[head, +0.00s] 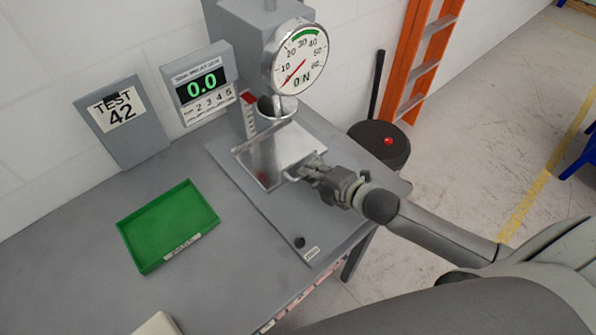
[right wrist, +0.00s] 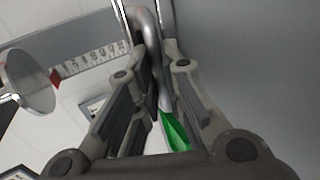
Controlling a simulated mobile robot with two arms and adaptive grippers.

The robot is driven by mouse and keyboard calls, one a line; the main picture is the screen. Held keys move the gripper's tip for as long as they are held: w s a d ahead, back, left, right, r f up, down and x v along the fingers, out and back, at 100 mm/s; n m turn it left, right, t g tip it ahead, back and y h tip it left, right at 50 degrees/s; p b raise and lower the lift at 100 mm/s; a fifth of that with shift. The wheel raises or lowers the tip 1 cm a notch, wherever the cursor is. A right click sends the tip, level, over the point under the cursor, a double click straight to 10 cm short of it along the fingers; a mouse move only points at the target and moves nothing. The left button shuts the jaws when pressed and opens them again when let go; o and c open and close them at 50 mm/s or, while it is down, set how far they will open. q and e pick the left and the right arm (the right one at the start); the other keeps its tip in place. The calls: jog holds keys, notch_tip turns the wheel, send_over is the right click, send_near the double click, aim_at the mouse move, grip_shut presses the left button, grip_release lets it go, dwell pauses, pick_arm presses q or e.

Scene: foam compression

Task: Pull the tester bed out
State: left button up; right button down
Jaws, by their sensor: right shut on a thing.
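The tester bed (head: 272,158) is a shiny metal plate on the grey tester base, below the round press foot (head: 275,109). A bent metal handle (head: 291,177) sits on its front right edge. My right gripper (head: 308,172) is at that handle, and in the right wrist view the fingers (right wrist: 158,85) are closed around the silver handle bar (right wrist: 151,45). The press foot also shows in the right wrist view (right wrist: 27,82), beside a ruled scale with a red pointer. My left gripper is not in view.
A dial gauge (head: 300,58) reads near zero and a display (head: 202,86) shows 0.0. A green tray (head: 168,224) lies on the left of the bench, with a TEST 42 sign (head: 122,120) behind it. A black round object (head: 380,145) and orange ladder (head: 420,55) stand beyond the bench.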

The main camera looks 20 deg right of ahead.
jog(key=shift+s+d+p, duration=1)
jog(key=shift+s, duration=1.9)
jog(key=shift+s+d+p, duration=0.95)
jog(key=shift+s+d, duration=0.1)
jog(key=shift+s, duration=1.9)
jog(key=shift+s+d+p, duration=1)
jog(key=shift+s, duration=1.9)
jog(key=c, duration=1.4)
grip_release()
jog(key=shift+w, duration=0.1)
jog(key=shift+o, duration=0.2)
jog(key=v, duration=0.3)
jog(key=p+v, duration=0.1)
jog(key=v, duration=0.2)
jog(key=shift+w+a+r, duration=0.1)
jog(key=shift+w+r, duration=0.05)
jog(key=shift+r, duration=0.05)
jog(key=shift+f, duration=0.15)
